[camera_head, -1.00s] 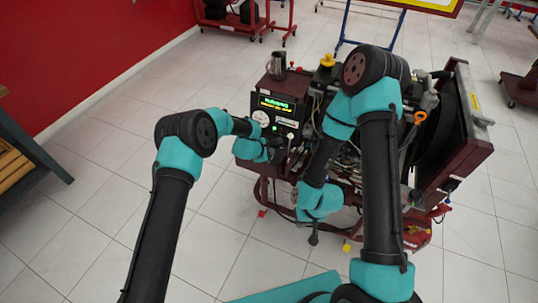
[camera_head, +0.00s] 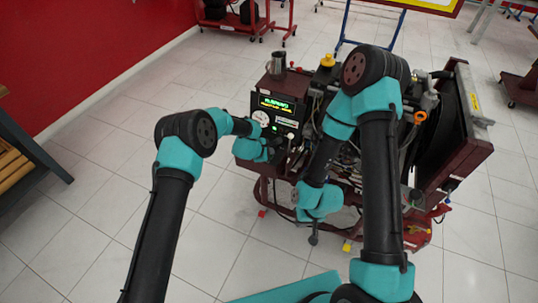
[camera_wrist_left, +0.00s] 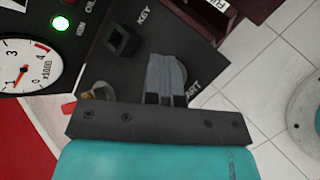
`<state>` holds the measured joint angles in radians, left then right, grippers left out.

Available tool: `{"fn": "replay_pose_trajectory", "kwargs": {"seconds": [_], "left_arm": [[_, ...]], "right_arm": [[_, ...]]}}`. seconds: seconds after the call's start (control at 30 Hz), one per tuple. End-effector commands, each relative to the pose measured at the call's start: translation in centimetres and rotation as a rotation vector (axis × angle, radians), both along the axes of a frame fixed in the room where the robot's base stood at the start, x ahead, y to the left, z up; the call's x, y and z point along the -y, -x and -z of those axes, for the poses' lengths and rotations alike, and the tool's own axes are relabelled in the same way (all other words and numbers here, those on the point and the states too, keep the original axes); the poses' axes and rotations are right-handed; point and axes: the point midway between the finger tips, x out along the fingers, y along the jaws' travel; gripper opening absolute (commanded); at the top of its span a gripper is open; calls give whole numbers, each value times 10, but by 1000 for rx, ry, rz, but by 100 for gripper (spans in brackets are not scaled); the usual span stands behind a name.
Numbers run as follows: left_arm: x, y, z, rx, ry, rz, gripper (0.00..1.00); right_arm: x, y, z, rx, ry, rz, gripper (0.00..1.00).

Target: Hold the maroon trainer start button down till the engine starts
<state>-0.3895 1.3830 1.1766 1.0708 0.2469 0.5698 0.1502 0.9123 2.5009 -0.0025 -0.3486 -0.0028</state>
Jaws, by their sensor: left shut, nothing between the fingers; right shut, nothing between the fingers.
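The maroon trainer (camera_head: 262,165) carries a dark control panel with a lit text display (camera_head: 277,105), a white dial (camera_head: 262,117) and a green light (camera_head: 275,127). My left gripper (camera_head: 270,151) is shut and empty, at the panel's lower part. In the left wrist view its closed fingers (camera_wrist_left: 166,74) point at the panel beside the letters "ART" (camera_wrist_left: 192,88). The start button itself is hidden behind the fingers, so contact and pressing cannot be told. The green light (camera_wrist_left: 63,23) glows. My right gripper (camera_head: 313,238) is shut and hangs low in front of the trainer.
A key socket (camera_wrist_left: 122,40) labelled KEY sits beside the left fingers. A metal mug (camera_head: 278,64) and a yellow cap (camera_head: 327,60) are on top of the trainer. A wooden-shelved bench (camera_head: 30,150) stands at the left. The tiled floor between is clear.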

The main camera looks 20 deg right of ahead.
Motion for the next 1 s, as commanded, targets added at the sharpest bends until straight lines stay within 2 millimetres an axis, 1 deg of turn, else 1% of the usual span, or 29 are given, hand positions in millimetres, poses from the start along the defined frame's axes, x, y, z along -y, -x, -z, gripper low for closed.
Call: {"fn": "replay_pose_trajectory", "kwargs": {"seconds": [0.4, 0.83, 1.0], "left_arm": [[0, 0, -16, 0, 0, 0, 0], [0, 0, -20, 1, 0, 1, 0], [0, 0, -30, 1, 1, 1, 0]], "right_arm": [[0, 0, 0, 0, 0, 0, 0], [0, 0, 0, 0, 0, 0, 0], [0, 0, 0, 0, 0, 0, 0]]}}
